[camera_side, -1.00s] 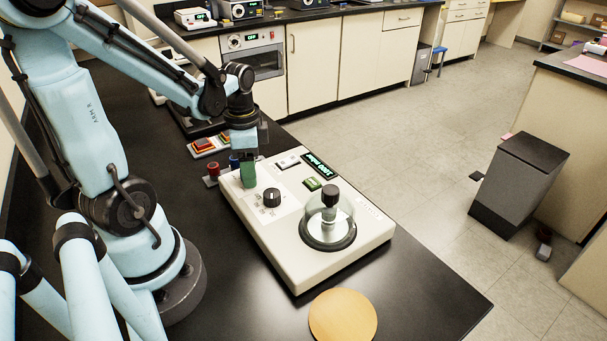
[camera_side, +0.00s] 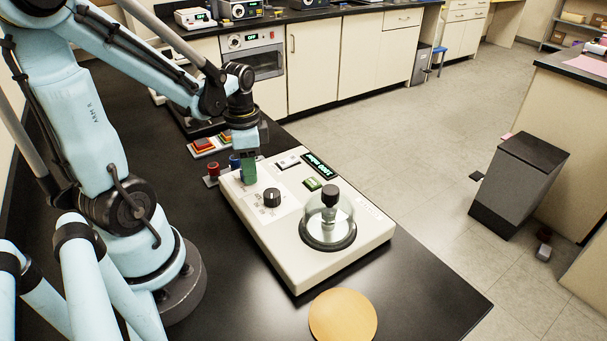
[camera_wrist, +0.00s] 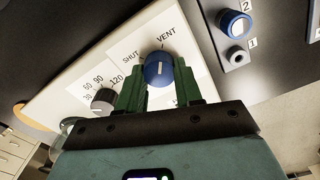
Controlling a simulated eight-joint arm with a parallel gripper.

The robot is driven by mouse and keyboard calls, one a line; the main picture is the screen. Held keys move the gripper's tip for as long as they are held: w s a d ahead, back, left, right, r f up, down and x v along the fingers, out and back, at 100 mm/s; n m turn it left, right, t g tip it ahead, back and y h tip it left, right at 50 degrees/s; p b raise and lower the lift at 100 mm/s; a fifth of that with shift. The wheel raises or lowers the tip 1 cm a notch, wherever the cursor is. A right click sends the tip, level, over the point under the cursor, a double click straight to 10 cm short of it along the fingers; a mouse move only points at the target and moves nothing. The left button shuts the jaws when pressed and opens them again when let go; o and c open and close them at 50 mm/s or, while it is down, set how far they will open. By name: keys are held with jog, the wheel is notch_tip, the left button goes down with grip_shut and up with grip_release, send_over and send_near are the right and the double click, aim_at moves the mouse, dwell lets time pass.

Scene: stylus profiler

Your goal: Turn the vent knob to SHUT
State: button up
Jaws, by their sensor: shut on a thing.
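The vent knob (camera_wrist: 158,69) is blue with a white pointer line, on the pale panel of the profiler (camera_side: 300,262). In the wrist view its line runs roughly up the picture, with the printed word SHUT (camera_wrist: 131,58) to its upper left and VENT (camera_wrist: 165,36) above it. I cannot tell exactly which label the line meets. My gripper (camera_side: 248,178) has green fingers, shut on the knob from both sides. In the side view the fingers hide the knob.
A black dial (camera_side: 271,197) with numbers sits close beside the knob. A clear dome (camera_side: 329,222) with a black top stands farther right on the profiler. Red and blue knobbed pieces (camera_side: 212,171) stand just left of the unit. A round wooden disc (camera_side: 342,315) lies in front.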

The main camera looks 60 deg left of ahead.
jog(key=n, duration=0.7)
jog(key=shift+a+n, duration=0.1)
jog(key=shift+n, duration=0.3)
jog(key=n, duration=0.3)
jog(key=shift+s+n, duration=0.1)
jog(key=shift+n, duration=2)
jog(key=o, duration=1)
jog(key=shift+o, duration=0.2)
jog(key=shift+a, duration=0.1)
notch_tip(320, 180, up, 12)
